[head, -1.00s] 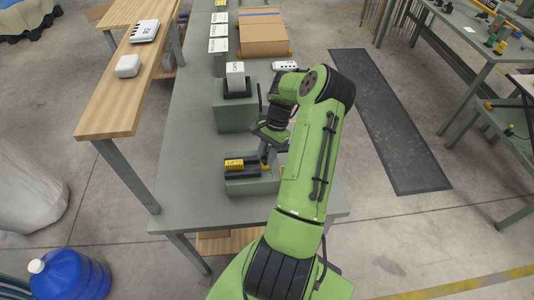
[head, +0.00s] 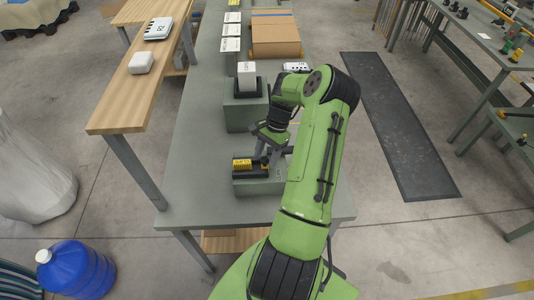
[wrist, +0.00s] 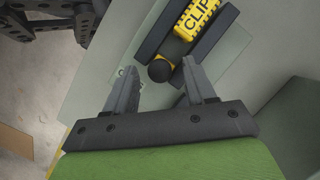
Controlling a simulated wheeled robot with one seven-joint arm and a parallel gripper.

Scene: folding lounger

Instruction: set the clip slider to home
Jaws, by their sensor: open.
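The clip slider is a yellow block marked CLIP (head: 242,165) in a dark rail on a grey box (head: 259,188) near the table's front. In the wrist view the yellow clip block (wrist: 196,17) sits between dark rails at the top, with a round dark knob (wrist: 160,71) at its near end. My gripper (head: 266,158) is over the right part of the box. In the wrist view my gripper (wrist: 160,68) is open, with one fingertip on each side of the knob and gaps showing. I cannot tell its height above the knob. No home mark is readable.
Behind the slider box stands a second grey box (head: 243,117) with a white block (head: 247,75) in a dark holder. A wooden bench (head: 125,110) runs along the left.

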